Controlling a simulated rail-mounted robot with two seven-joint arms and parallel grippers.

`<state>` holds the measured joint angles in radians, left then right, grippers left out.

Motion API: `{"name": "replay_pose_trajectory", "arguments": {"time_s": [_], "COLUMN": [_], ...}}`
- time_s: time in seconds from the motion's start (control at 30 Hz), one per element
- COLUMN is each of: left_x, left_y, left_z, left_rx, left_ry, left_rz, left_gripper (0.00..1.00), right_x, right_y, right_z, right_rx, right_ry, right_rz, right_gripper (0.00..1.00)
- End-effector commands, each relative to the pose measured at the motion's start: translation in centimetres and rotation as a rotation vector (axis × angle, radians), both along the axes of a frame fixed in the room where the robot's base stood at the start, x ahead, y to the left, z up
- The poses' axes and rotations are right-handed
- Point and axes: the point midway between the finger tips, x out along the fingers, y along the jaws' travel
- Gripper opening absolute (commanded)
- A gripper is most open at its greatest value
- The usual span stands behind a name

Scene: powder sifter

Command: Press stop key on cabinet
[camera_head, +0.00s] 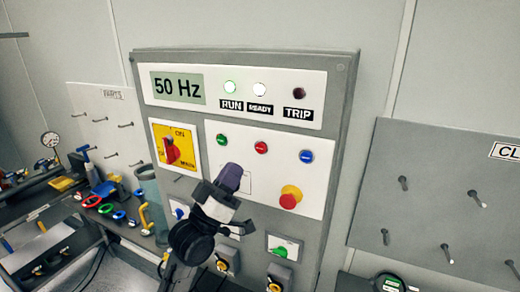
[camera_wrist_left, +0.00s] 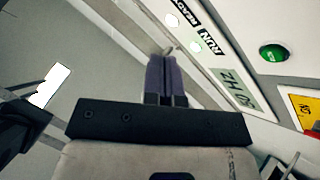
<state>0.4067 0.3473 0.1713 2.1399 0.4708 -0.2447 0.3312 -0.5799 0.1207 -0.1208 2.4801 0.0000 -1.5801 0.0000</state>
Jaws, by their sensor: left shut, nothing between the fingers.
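The grey cabinet (camera_head: 335,140) stands upright in the middle of the head view. Its white button panel carries a green button (camera_head: 221,140), a small red button (camera_head: 261,147) and a blue button (camera_head: 306,157) in a row. A red mushroom button (camera_head: 290,198) on a yellow base sits lower right. My left gripper (camera_head: 232,176) is shut and empty, in front of the panel below the green and red buttons. I cannot tell its gap to the panel. In the left wrist view its purple fingers (camera_wrist_left: 166,78) are together; a green button (camera_wrist_left: 273,53) shows to their right. My right gripper is not visible.
Above the buttons are a "50 Hz" display (camera_head: 178,87), a bright RUN lamp (camera_head: 230,87), a white READY lamp (camera_head: 260,89) and a dark TRIP lamp (camera_head: 300,91). A red rotary switch (camera_head: 172,150) is left. Pegboards (camera_head: 440,190) flank the cabinet.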

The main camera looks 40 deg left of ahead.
Motion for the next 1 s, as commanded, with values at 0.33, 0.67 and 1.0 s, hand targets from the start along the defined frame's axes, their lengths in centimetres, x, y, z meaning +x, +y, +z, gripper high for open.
{"name": "replay_pose_trajectory", "arguments": {"time_s": [0.33, 0.67, 1.0], "left_x": [1.3, 5.2, 8.0], "left_y": [0.3, 1.1, 1.8], "left_z": [-0.1, -0.2, 0.0], "left_rx": [0.001, 0.002, 0.002], "left_ry": [0.001, 0.001, 0.002], "left_rz": [0.000, 0.000, 0.001], "left_gripper": [0.00, 0.00, 0.00], "right_x": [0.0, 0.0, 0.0], "right_y": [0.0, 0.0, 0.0], "right_z": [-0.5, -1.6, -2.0], "right_rx": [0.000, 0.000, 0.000], "right_ry": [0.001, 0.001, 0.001], "right_rz": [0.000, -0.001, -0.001], "right_gripper": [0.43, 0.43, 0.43]}}
